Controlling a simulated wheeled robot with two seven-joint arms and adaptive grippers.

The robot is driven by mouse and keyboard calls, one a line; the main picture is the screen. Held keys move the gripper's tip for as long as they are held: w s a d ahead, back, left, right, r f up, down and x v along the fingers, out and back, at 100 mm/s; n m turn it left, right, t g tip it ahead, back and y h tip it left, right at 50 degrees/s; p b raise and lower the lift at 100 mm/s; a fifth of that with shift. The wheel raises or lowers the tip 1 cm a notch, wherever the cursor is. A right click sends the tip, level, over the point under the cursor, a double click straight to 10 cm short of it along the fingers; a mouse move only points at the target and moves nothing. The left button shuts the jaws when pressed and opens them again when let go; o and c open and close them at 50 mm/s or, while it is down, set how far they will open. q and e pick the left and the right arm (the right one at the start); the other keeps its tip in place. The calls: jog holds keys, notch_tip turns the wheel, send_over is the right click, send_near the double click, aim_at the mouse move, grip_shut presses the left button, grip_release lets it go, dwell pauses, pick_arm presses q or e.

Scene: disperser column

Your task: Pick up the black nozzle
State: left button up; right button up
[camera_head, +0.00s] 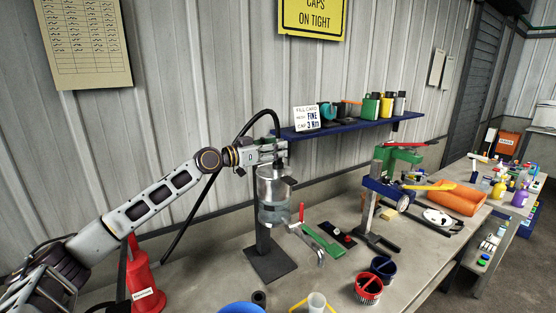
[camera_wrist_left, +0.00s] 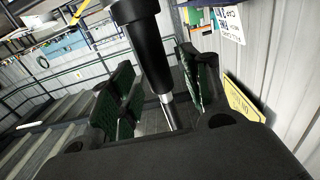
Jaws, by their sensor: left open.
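In the left wrist view a black cylinder, which looks like the black nozzle (camera_wrist_left: 150,50), lies between the spread green-padded fingers of my left gripper (camera_wrist_left: 160,95). It narrows to a silver stem (camera_wrist_left: 170,111). I cannot tell whether the pads touch it. There the nozzle is mostly hidden by the gripper. My right gripper is not in view.
A blue shelf (camera_head: 350,126) with bottles and a fill card (camera_head: 306,118) is close behind the gripper. A red bottle (camera_head: 144,280) stands at left.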

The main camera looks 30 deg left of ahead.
pick_arm(q)
jog(key=shift+w+d, duration=0.3)
jog(key=shift+w, duration=0.25)
jog(key=shift+c, duration=0.3)
grip_shut()
